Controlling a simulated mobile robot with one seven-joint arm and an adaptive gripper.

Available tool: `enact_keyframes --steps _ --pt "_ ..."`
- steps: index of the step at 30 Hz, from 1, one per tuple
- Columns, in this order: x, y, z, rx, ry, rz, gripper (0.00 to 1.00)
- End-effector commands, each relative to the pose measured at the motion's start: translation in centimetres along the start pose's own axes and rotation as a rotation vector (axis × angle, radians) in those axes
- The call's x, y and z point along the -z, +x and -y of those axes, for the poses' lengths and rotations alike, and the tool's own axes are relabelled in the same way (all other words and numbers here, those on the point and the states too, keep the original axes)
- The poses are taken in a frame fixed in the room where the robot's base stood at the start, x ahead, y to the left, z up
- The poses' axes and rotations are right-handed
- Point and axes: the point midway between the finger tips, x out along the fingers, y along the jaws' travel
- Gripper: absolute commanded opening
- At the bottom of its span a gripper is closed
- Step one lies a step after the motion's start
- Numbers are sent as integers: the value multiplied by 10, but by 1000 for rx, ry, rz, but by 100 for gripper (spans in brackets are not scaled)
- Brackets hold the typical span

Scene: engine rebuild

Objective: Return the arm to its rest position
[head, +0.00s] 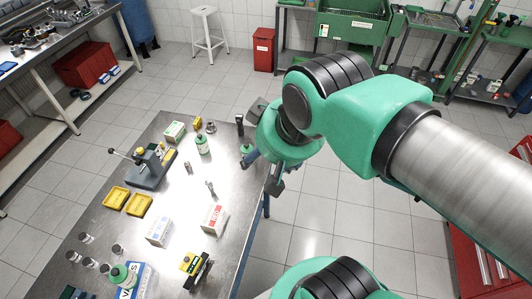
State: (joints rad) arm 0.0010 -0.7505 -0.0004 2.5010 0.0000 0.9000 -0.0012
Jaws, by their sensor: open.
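My arm reaches in from the right side of the head view, green and brushed metal, bent over the right edge of the steel workbench (185,200). My gripper (263,173) hangs at the bench's right edge with its dark fingers spread apart. Nothing shows between the fingers. The wrist hides part of the gripper and some of the bench's far right corner.
A white stool (207,35) and red bin (263,49) stand behind.

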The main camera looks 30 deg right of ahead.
Motion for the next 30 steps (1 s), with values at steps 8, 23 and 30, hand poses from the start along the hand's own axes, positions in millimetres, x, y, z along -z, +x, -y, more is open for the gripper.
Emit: enact_keyframes --steps 8,23,30 --pt "-4 7 0 0 0 0 61" --pt "-37 70 0 0 0 0 61" --pt "-46 86 0 0 0 0 61"
